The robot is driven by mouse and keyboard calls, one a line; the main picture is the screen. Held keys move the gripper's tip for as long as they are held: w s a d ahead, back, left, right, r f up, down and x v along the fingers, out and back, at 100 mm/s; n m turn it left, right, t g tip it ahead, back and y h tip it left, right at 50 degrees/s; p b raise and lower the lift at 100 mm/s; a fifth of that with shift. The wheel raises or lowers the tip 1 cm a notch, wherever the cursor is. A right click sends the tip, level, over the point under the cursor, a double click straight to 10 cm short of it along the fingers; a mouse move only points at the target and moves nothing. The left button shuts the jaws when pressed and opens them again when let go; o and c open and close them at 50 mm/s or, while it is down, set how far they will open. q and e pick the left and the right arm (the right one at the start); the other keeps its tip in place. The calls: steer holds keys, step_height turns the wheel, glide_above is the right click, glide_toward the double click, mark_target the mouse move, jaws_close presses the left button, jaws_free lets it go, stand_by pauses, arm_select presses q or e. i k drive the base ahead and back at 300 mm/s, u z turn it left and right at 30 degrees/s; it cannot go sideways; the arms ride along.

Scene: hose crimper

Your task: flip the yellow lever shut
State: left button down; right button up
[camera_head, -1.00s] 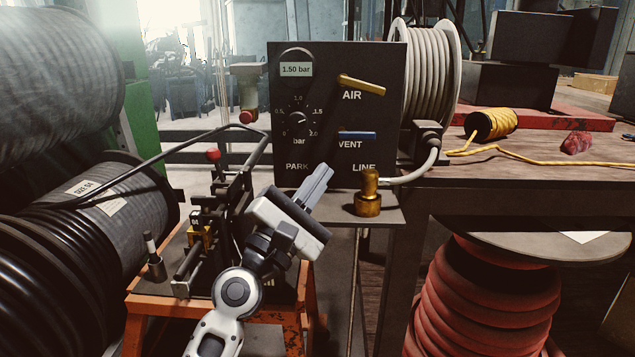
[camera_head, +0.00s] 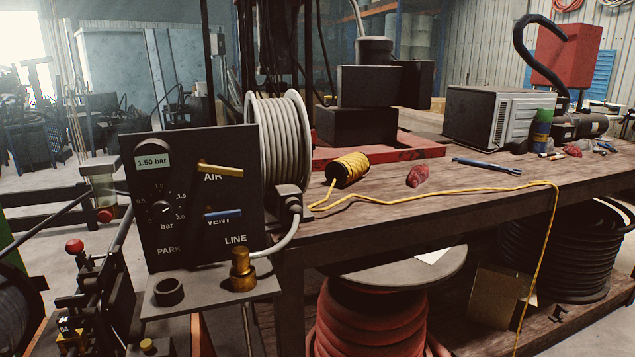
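The yellow lever (camera_head: 219,169) is on the dark control panel (camera_head: 150,225), by the word AIR. It lies nearly level, sloping slightly down to the right, and partly covers the label. A blue lever (camera_head: 222,214) sits below it at the word VENT, about level. A small display (camera_head: 152,162) at the panel's upper left reads 1.50 bar, above a round dial (camera_head: 163,209). Neither of my grippers is in view, so nothing of mine shows near the lever.
A brass fitting (camera_head: 242,270) and a dark ring (camera_head: 169,291) stand on the shelf below the panel. A grey hose reel (camera_head: 279,140) is behind it. The wooden bench (camera_head: 400,205) at right carries yellow rope (camera_head: 349,169) and a red rag (camera_head: 421,176). A red-knobbed machine (camera_head: 75,247) is at lower left.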

mark_target(201, 167)
steer(key=u, duration=0.55)
steer(key=k, duration=0.65)
steer(key=u, duration=0.7)
steer(key=i, duration=1.1)
steer(key=z, duration=0.65)
